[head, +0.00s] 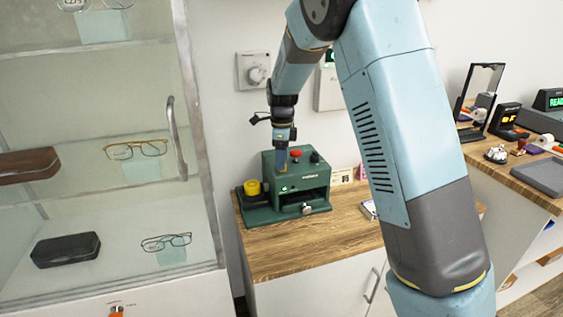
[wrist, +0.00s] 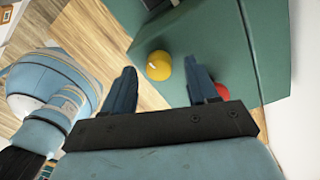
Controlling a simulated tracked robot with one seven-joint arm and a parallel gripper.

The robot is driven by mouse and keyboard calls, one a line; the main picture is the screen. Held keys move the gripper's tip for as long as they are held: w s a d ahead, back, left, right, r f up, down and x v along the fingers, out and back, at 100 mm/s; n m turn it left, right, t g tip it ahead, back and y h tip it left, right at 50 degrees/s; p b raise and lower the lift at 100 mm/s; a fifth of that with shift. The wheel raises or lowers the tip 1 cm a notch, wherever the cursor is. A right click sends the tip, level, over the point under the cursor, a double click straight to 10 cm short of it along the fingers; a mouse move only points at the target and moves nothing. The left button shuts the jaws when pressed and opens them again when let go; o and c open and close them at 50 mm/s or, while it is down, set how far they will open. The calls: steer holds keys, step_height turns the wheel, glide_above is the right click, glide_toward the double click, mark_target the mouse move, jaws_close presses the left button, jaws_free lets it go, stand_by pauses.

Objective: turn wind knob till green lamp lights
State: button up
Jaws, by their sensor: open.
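A dark green machine (head: 318,181) stands on the wooden counter, with a red button (head: 296,153) and a dark knob (head: 316,157) on top. A small pale knob (head: 306,208) is at its front, and a small greenish-white spot (head: 284,190) shows on its front left. A yellow round part (head: 253,187) sits at its left side. I cannot read which knob is the wind knob. My gripper (head: 282,168) is open and pointed down over the machine. In the wrist view the yellow part (wrist: 158,66) appears between the open fingers (wrist: 161,72), apart from them; the red button (wrist: 222,91) is partly hidden by the right finger.
A glass display cabinet (head: 187,60) with eyeglasses stands at the left. Small cards (head: 343,176) stand right of the machine. A second counter (head: 510,178) with several devices is at the right. Bare counter lies in front of the machine.

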step_height(320, 180, up, 12)
steer(key=shift+w+r, duration=0.15)
steer(key=shift+w, duration=0.15)
stand_by(0.3)
steer(key=s+d+r+n+t+y, duration=0.1)
steer(key=s+d+r+n, duration=0.35)
steer(key=s+d, duration=0.3)
steer(key=s+d+r+n+t+y, duration=0.1)
steer(key=s+d+r+n+t, duration=0.1)
steer(key=s+d+r+n, duration=0.4)
steer(key=s+d+f+n+t+h, duration=0.1)
steer(key=s+d+n, duration=0.3)
steer(key=s, duration=0.7)
steer(key=s+d+f+n+t+h, duration=0.1)
steer(key=s+n, duration=0.4)
steer(key=s, duration=0.6)
steer(key=shift+d+f+t, duration=0.6)
steer(key=shift+d+f, duration=0.5)
steer(key=shift+d, duration=0.25)
steer(key=shift+s, duration=0.1)
